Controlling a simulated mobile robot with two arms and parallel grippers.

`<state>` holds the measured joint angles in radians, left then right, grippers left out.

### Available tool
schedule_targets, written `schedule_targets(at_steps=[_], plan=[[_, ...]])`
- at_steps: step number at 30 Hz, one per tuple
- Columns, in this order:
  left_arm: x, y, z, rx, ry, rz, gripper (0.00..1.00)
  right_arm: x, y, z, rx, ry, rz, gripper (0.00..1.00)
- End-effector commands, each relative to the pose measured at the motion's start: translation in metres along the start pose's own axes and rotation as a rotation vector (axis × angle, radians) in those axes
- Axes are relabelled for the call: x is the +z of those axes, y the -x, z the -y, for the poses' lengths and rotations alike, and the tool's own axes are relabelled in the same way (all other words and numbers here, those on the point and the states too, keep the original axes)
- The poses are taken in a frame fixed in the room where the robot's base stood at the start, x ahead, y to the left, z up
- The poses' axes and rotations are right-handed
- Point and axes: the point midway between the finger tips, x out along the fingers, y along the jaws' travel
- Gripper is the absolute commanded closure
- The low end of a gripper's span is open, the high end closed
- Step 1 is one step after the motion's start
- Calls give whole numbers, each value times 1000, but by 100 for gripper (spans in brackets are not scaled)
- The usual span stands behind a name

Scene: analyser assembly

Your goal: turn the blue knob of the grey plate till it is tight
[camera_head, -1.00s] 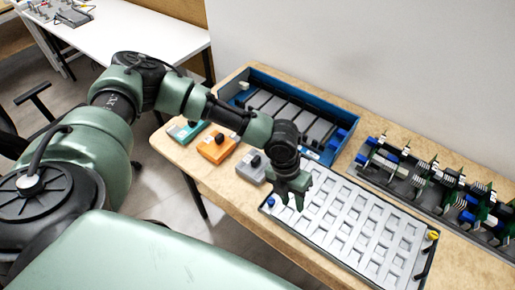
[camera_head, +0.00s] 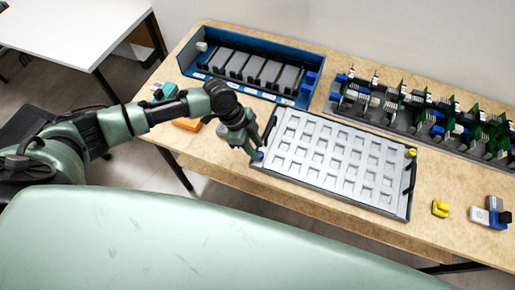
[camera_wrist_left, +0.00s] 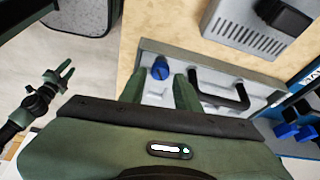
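The grey plate (camera_head: 335,190) with rows of square recesses lies on the wooden table. It also shows in the left wrist view (camera_wrist_left: 208,80) with a black handle. The blue knob (camera_wrist_left: 160,68) sits at a corner of the plate; in the head view (camera_head: 260,155) it is partly hidden by my gripper. My left gripper (camera_wrist_left: 158,88) is open, and the knob shows between and just beyond its fingertips. I cannot tell whether they touch it. My right gripper (camera_wrist_left: 58,76) shows small over the floor in the left wrist view, its fingers apart and empty.
A yellow knob (camera_head: 411,153) is at the plate's right corner. A blue tray (camera_head: 300,101) and a rack of circuit boards (camera_head: 400,118) stand behind. An orange box (camera_head: 187,125) is left of my gripper. A yellow part (camera_head: 440,208) and a blue-grey block (camera_head: 490,216) lie right.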

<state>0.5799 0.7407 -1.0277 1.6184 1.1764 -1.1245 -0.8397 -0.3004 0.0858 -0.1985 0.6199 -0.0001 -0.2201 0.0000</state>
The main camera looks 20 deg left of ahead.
Motion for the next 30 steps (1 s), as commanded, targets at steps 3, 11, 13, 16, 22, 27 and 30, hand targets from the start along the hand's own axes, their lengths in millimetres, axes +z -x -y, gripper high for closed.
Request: schedule_targets(at_steps=[3, 11, 13, 16, 22, 27, 30], plan=[[-1, -14, 0, 0, 0, 0, 68, 0, 4, -1, 1, 0, 0, 64], [0, -25, 0, -1, -2, 0, 68, -1, 5, 1, -1, -1, -1, 64], [0, -25, 0, -1, -2, 0, 68, -2, 5, 3, -3, -1, -1, 64], [0, -25, 0, -1, -3, 0, 76, -2, 5, 5, -6, -3, -2, 64], [0, -24, 0, -1, -3, 0, 100, -3, 4, 10, -12, -4, -4, 64], [0, -25, 1, 4, -18, 0, 100, -3, 2, 10, -12, -3, -4, 64], [1, -26, 1, 16, -47, 0, 100, -2, -3, 9, -11, -2, -3, 64]])
